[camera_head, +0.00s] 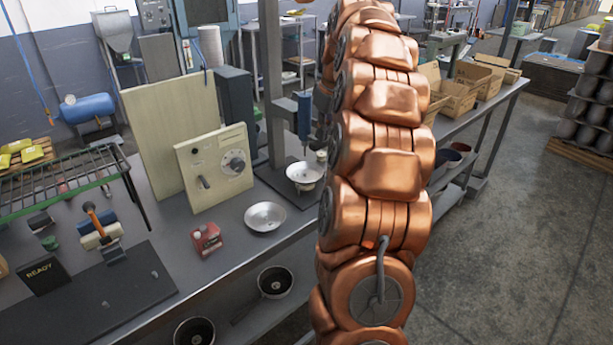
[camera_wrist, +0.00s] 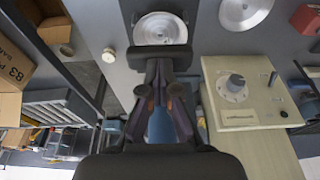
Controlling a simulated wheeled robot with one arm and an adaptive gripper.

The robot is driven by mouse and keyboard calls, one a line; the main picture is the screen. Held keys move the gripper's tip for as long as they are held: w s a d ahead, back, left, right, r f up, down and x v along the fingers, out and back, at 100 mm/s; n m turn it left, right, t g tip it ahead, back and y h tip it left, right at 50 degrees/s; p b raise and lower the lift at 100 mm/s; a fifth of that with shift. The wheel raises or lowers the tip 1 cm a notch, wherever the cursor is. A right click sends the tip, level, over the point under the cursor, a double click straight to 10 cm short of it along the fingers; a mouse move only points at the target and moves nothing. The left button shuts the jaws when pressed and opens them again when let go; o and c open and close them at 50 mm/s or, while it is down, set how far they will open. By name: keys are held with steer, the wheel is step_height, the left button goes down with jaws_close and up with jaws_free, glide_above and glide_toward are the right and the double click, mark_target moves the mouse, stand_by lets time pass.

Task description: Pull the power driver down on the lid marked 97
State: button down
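The power driver (camera_head: 304,115) has a blue body and hangs upright on a dark stand. A shiny round metal dish or lid (camera_head: 304,176) sits below it on the bench; a similar one shows at the top of the wrist view (camera_wrist: 160,28). A second shiny round lid (camera_head: 265,217) lies in front; it also shows in the wrist view (camera_wrist: 244,10). No 97 is readable on either. My gripper (camera_wrist: 165,75) is dark, its fingers close together around or in front of a blue part. I cannot tell whether they grip it. In the head view my arm hides the gripper.
A beige panel with a knob (camera_head: 216,166) stands left of the driver. A red container (camera_head: 206,238) and a green wire rack (camera_head: 65,180) are further left. Dark pans (camera_head: 274,282) sit on the lower shelf. Cardboard boxes (camera_head: 450,95) stand on the bench beyond my arm.

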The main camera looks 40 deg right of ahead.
mark_target(323, 148)
steer(key=s+b+x, duration=0.1)
steer(key=b+x, duration=0.2)
steer(key=x, duration=0.3)
steer(key=shift+s+f, duration=0.25)
steer(key=shift+f, duration=0.15)
stand_by(0.8)
steer(key=shift+r+b, duration=0.25)
steer(key=shift+b, duration=0.05)
stand_by(0.8)
steer(key=shift+w+r+p+v, duration=0.1)
steer(key=shift+w+p+v, duration=0.5)
steer(key=shift+v, duration=1.05)
steer(key=shift+w+r+p+v, duration=0.1)
steer(key=shift+w+p+v, duration=0.1)
steer(key=shift+p+v, duration=1.1)
steer(key=shift+w+r+p+v, duration=0.1)
steer(key=shift+w+p+v, duration=0.35)
steer(key=shift+v, duration=1.55)
steer(key=w+p+v, duration=0.2)
steer(key=p+v, duration=0.3)
steer(key=v, duration=0.2)
steer(key=w+r+p+v, duration=0.1)
steer(key=p+v, duration=0.5)
steer(key=v, duration=0.2)
steer(key=shift+w, duration=0.3)
steer(key=shift+r, duration=0.1)
